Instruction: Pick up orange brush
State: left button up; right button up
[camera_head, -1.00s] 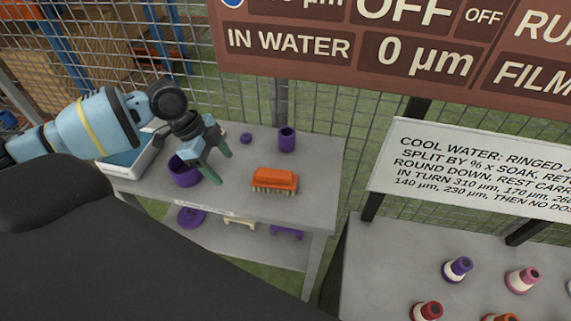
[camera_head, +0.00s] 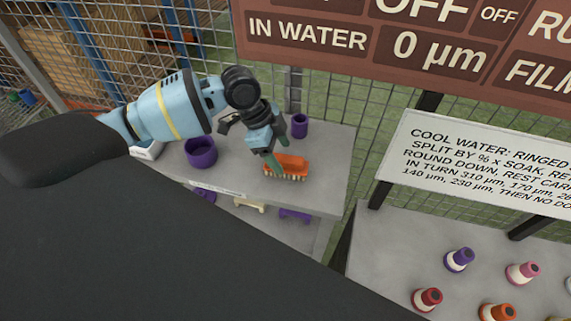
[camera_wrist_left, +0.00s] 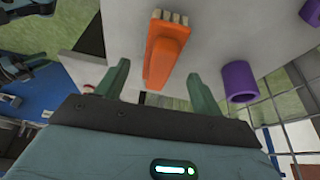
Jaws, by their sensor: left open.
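The orange brush (camera_head: 292,164) lies on the grey table, its pale bristles facing down toward the front edge. My left gripper (camera_head: 275,160) is over the brush's left end in the head view and hides part of it. In the left wrist view the orange brush (camera_wrist_left: 166,52) shows between the two green fingers of the left gripper (camera_wrist_left: 158,70), which stand apart with gaps on both sides. Whether a finger touches the brush cannot be told. My right gripper is in neither view.
A purple cup (camera_head: 299,126) stands behind the brush, and a wider purple pot (camera_head: 201,152) stands to the left. The grey table (camera_head: 325,180) has free room right of the brush. A wire fence stands behind. Coloured cones stand on another table at right.

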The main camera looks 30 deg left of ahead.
aim_at(286, 158)
pick_arm(q)
jog(key=shift+w+d, duration=0.15)
jog(key=shift+d, duration=0.15)
jog(key=shift+x, duration=2.55)
jog(key=shift+c, duration=0.5)
jog(key=c, duration=1)
jog(key=shift+r, duration=0.15)
